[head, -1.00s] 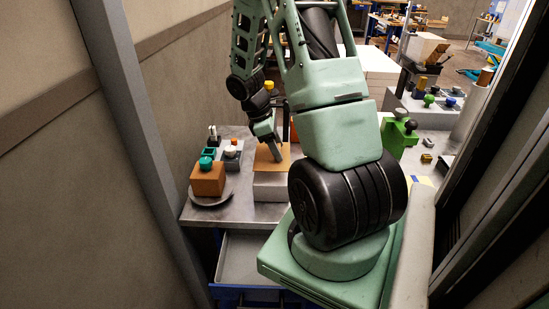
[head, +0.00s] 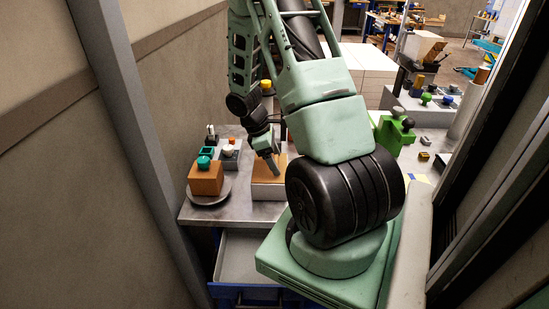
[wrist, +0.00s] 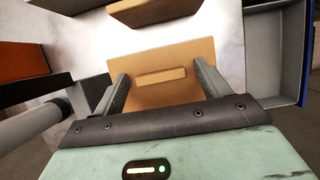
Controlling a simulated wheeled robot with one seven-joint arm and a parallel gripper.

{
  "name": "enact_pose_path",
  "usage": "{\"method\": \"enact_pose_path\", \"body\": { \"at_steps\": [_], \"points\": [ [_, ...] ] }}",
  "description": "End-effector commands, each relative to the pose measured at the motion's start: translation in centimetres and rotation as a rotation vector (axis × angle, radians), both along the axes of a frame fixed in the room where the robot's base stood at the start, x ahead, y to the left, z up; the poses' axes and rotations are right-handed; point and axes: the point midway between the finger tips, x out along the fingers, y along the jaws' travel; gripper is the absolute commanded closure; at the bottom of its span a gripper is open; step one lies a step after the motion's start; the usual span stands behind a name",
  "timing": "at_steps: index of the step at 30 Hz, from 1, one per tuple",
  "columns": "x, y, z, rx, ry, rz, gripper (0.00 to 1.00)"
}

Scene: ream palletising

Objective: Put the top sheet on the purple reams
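A flat tan sheet (wrist: 163,101) with a raised bar handle (wrist: 161,76) lies below my gripper in the wrist view. In the head view the sheet (head: 258,171) is over a pale block-like stack (head: 268,192) on the metal table. My gripper (wrist: 161,70) has its two fingers wide apart, one beyond each end of the bar, with a small gap at both sides. In the head view my gripper (head: 275,172) is just over the sheet, whose far part it hides. I cannot make out purple reams.
An orange block (head: 206,180) with a teal knob stands on a grey round plate (head: 212,199) at the left. An open drawer (head: 245,256) juts out below the table's front edge. A green fixture (head: 393,133) stands at the right.

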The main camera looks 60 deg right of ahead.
Motion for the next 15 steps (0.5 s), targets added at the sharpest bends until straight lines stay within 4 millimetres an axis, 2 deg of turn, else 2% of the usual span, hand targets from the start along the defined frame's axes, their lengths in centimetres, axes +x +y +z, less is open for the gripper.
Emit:
{"method": "enact_pose_path", "body": {
  "at_steps": [8,15],
  "points": [
    [0.2,0.0,0.8,-0.002,-0.001,0.001,0.24],
    [1.8,0.8,5.0,-0.004,-0.006,0.0,0.24]
  ]
}}
